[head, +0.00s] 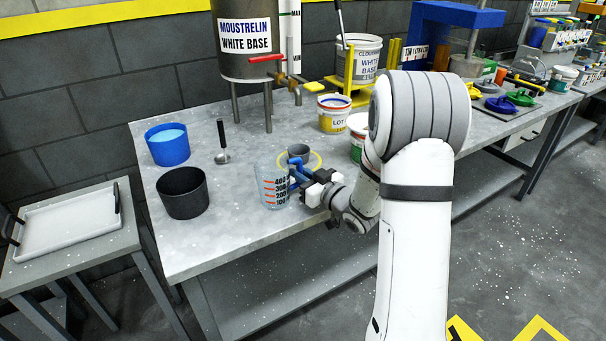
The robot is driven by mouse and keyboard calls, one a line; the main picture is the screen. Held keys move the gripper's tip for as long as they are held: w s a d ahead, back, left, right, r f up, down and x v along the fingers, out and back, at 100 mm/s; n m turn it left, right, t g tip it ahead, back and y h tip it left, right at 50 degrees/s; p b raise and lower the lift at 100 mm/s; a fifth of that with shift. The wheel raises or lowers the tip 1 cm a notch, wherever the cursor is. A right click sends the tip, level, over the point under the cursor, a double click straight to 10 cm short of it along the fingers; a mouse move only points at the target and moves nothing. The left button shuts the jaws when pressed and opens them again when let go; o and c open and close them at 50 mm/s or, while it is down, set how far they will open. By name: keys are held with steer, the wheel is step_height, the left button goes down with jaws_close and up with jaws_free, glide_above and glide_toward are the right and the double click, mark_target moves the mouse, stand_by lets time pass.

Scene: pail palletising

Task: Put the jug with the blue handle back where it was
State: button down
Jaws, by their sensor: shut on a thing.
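The jug (271,187) is clear with orange and dark graduation marks and a blue handle (294,170) on its right side. It is upright over the front middle of the grey bench. My gripper (300,184) reaches in from the right and is shut on the blue handle. The fingertips are small and partly hidden. I cannot tell whether the jug's base touches the bench.
A black pot (182,196), blue tub (167,147) and ladle (222,156) stand left on the bench (225,235). Behind is the labelled tank (245,35) on legs. Pails (333,115) stand behind right. Bare bench lies in front of the black pot and jug.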

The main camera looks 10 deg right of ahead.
steer(key=shift+f, duration=0.15)
steer(key=c, duration=1.4)
jaws_free()
steer(key=shift+c, duration=0.2)
